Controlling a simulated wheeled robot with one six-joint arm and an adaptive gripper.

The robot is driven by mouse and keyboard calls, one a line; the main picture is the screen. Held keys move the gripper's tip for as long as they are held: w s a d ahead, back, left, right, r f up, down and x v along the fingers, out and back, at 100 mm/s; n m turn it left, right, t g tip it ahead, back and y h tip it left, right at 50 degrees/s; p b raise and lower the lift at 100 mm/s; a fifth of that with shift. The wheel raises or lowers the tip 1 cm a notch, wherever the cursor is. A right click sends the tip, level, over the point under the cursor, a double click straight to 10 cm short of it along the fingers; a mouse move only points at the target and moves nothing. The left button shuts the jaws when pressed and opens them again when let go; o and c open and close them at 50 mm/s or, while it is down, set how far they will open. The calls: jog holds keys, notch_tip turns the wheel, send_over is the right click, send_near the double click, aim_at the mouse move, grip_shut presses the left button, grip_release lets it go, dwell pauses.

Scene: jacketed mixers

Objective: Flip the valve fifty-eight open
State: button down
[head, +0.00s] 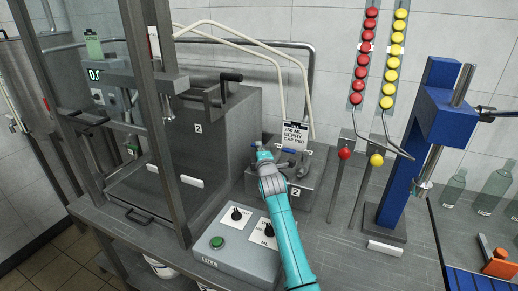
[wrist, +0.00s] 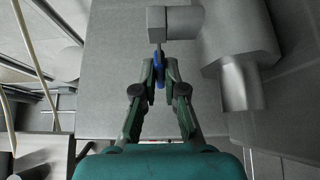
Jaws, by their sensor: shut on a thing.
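My teal arm reaches to the grey block marked 2 (head: 308,187) in the middle of the head view. My gripper (wrist: 161,72) is shut on a thin blue valve handle (wrist: 158,65), held edge-on between the two fingertips in the wrist view. The handle joins a grey metal valve body (wrist: 178,22) just beyond the fingertips. In the head view my gripper (head: 264,153) is beside the valve, and my arm hides part of it. No number fifty-eight is readable on the valve.
A label card (head: 294,136) stands just behind my gripper. A control box (head: 236,245) with a green button and knobs sits in front, left of my arm. A large grey jacketed tank (head: 215,125) stands left. A blue stand (head: 412,150) and bottles (head: 494,187) are right.

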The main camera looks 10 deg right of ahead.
jog(key=shift+s+f+n+y, duration=0.25)
jog(key=shift+n+y, duration=0.15)
jog(key=shift+y, duration=0.2)
jog(key=c, duration=1.2)
grip_release()
jog(key=shift+c, duration=0.2)
jog(key=shift+r, duration=0.15)
jog(key=s, duration=1.2)
jog(key=shift+d, duration=0.15)
